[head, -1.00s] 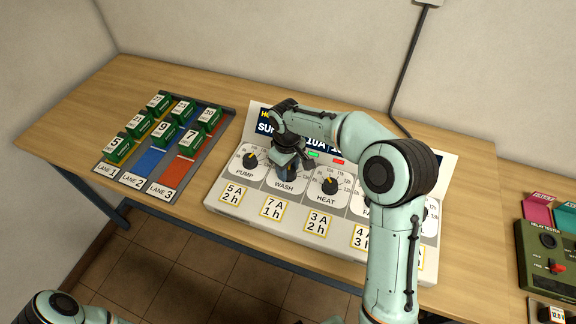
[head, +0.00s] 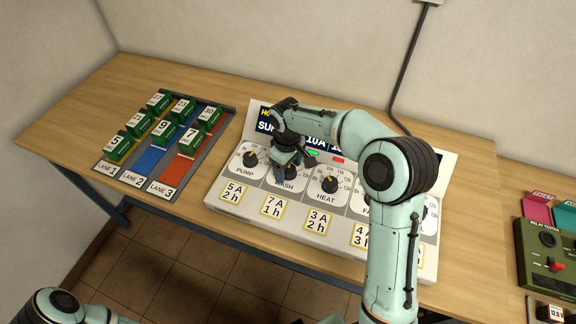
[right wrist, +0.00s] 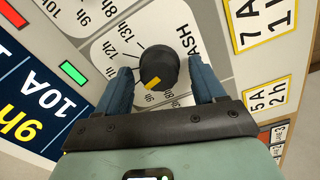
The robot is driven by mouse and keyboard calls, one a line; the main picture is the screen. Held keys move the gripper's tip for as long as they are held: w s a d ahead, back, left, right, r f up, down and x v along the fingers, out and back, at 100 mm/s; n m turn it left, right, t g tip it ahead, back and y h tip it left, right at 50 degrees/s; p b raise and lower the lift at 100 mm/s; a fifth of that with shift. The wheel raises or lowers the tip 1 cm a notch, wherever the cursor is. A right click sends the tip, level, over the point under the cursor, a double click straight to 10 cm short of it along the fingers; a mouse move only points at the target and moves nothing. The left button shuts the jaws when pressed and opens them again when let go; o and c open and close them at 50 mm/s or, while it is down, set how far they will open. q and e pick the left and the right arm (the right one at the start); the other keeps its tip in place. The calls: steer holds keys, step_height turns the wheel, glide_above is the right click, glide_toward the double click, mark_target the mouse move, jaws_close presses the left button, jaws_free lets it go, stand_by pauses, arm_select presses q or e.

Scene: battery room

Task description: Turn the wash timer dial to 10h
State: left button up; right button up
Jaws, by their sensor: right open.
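The wash timer dial (right wrist: 158,66) is a round black knob with a yellow pointer mark, on a white card with hour marks. In the right wrist view its yellow mark points toward the 9h label (right wrist: 150,98). My right gripper (right wrist: 162,78) is open, with one blue finger on each side of the knob; I cannot tell whether either touches it. The left finger covers part of the scale, and the 10h mark is not readable. In the head view my right gripper (head: 284,163) is over the WASH card and mostly hides the dial. My left gripper is out of view.
The PUMP dial (head: 250,160) and HEAT dial (head: 329,184) stand close on either side. My right forearm covers dials farther right. A lane tray (head: 216,140) with green blocks is at left, a green tester (head: 540,262) at right. Bare wood lies between panel and tester.

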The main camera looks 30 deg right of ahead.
mark_target(287, 169)
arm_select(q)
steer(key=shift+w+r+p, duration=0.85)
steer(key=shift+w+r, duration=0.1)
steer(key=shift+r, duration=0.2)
arm_select(e)
step_height(287, 169, up, 13)
steer(key=shift+a+r, duration=0.2)
steer(key=shift+s, duration=0.1)
